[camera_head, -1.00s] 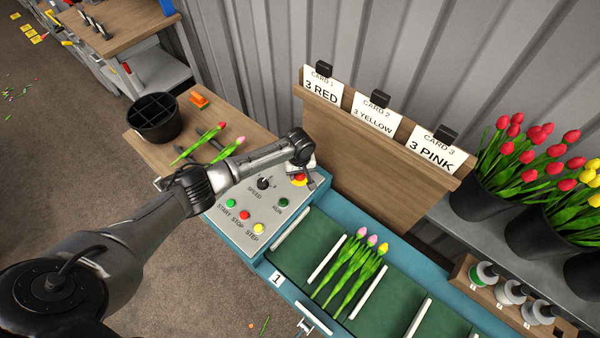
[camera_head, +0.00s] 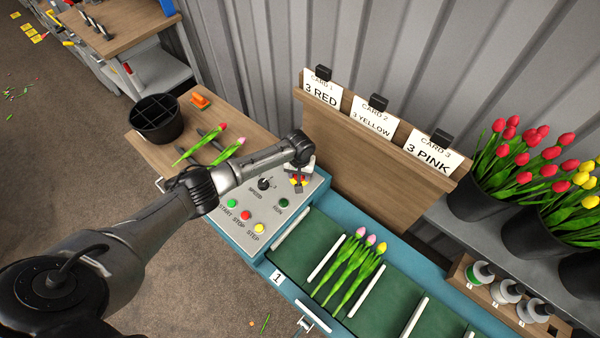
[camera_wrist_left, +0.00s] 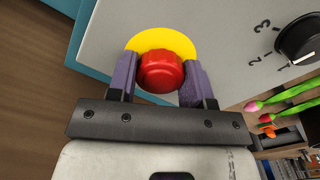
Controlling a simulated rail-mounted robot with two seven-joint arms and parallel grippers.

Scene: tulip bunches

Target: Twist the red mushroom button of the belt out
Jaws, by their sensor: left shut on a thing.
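The red mushroom button (camera_wrist_left: 161,72) sits on a yellow disc (camera_wrist_left: 160,40) on the grey control panel (camera_head: 232,222). In the left wrist view the two fingers of my left gripper (camera_wrist_left: 161,78) are on either side of the button, shut on it. In the head view my left gripper (camera_head: 299,178) is over the back corner of the panel, and only bits of red and yellow show there. My right gripper is not in view.
Close by on the panel are the speed knob (camera_head: 264,184) and the green, red and yellow push buttons. The wooden card board (camera_head: 360,130) stands just behind. Three tulips (camera_head: 348,266) lie on the green belt (camera_head: 390,297) at right.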

